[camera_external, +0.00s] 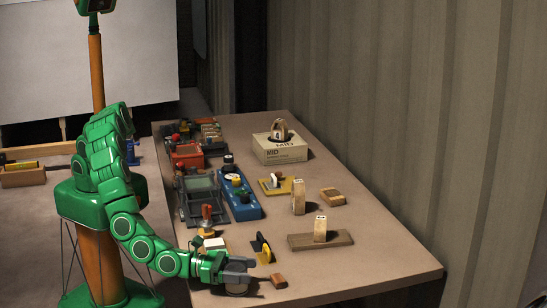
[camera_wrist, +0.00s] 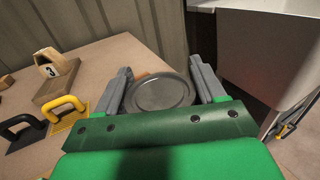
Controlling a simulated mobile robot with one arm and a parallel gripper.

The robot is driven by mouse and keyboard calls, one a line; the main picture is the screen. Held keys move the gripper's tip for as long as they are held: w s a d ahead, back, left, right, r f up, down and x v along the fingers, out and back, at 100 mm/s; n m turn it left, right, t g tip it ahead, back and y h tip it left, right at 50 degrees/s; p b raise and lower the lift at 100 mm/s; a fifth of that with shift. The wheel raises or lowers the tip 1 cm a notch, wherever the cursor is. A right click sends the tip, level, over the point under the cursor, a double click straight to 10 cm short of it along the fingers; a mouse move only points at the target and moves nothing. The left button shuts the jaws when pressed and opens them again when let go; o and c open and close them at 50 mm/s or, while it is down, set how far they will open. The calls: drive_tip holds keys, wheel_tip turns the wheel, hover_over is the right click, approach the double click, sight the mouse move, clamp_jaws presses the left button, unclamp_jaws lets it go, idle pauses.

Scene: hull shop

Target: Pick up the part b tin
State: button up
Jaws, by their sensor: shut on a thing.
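A round grey metal tin (camera_wrist: 160,93) is between the two grey fingers of my gripper (camera_wrist: 161,72) in the wrist view. Its flat top with a raised rim faces the camera, and I see no label on it. In the external view my gripper (camera_external: 241,267) is low at the near left edge of the table, with the fingers on either side of the dark tin (camera_external: 236,282). I cannot tell whether the tin touches the table.
A small brown block (camera_external: 279,281) lies just right of my gripper. A numbered block stands on a wooden board (camera_external: 335,240). The table's front right corner (camera_external: 400,272) is clear.

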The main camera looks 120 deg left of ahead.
drive_tip(key=shift+r, duration=0.55)
wheel_tip(320, 180, up, 2)
drive_tip(key=shift+r, duration=0.1)
drive_tip(key=shift+s+a+r, duration=0.6)
drive_tip(key=shift+s+r, duration=1)
drive_tip(key=shift+s, duration=0.65)
drive_tip(key=shift+s+a+r, duration=0.65)
drive_tip(key=shift+s+r, duration=1)
drive_tip(key=shift+s, duration=0.55)
drive_tip(key=shift+s+a+r, duration=0.6)
drive_tip(key=shift+s+r, duration=1)
drive_tip(key=shift+s, duration=0.65)
